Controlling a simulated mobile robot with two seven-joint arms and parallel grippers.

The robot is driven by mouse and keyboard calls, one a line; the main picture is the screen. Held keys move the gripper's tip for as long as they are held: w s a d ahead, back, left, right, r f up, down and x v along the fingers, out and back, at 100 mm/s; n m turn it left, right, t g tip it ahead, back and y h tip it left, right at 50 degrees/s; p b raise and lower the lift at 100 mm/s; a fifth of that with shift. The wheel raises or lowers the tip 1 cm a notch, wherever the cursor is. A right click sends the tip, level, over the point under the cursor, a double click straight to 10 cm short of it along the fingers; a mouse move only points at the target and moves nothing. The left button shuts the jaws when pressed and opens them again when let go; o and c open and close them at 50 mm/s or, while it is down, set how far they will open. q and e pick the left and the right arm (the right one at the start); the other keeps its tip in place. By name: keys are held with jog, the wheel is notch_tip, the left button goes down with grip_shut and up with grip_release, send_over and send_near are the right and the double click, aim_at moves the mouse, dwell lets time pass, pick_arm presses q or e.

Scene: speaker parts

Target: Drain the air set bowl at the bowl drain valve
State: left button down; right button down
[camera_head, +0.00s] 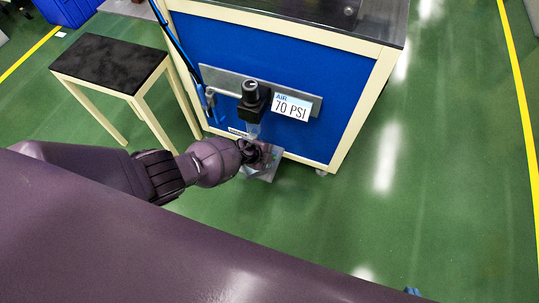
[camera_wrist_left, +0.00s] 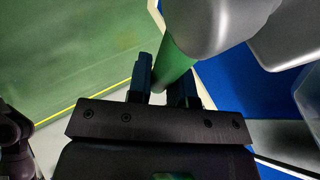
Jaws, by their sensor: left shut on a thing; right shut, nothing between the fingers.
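The air set (camera_head: 253,97) is mounted on the front of the blue cabinet, with a black knob on top and its clear bowl (camera_head: 253,130) below. My left arm reaches in to the bowl's lower end, and the arm hides most of the left gripper there. In the left wrist view, my left gripper (camera_wrist_left: 163,76) is shut on a green stem (camera_wrist_left: 172,66), apparently the bowl drain valve, beside a large rounded grey part (camera_wrist_left: 212,22). My right gripper (camera_head: 412,291) barely shows at the bottom edge, apart from the air set, and is shut and empty.
The blue cabinet (camera_head: 225,55) has cream edges and an "AIR 70 PSI" label (camera_head: 291,107). A small black-topped table (camera_head: 108,62) stands left of it. A greyish clear thing (camera_head: 262,172) shows below the bowl, partly hidden. Green floor (camera_head: 440,170) is clear at right.

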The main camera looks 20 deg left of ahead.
pick_arm(q)
jog(key=shift+a+f, duration=0.1)
pick_arm(e)
jog(key=shift+s, duration=0.1)
pick_arm(q)
jog(key=c, duration=1)
grip_release()
jog(key=shift+c, duration=0.2)
jog(key=shift+r, duration=0.2)
jog(key=r, duration=0.1)
jog(key=r+p, duration=0.1)
jog(key=a+r+p, duration=0.1)
jog(key=shift+s+a, duration=0.1)
jog(key=shift+s, duration=0.3)
jog(key=s+p+v, duration=0.1)
jog(key=p+v, duration=0.4)
jog(key=v, duration=0.2)
jog(key=shift+a+f, duration=0.2)
jog(key=shift+f, duration=0.05)
pick_arm(e)
notch_tip(320, 180, up, 7)
jog(key=t, duration=0.1)
jog(key=shift+w+a+f, duration=0.15)
jog(key=shift+w+a, duration=0.1)
jog(key=shift+w, duration=0.2)
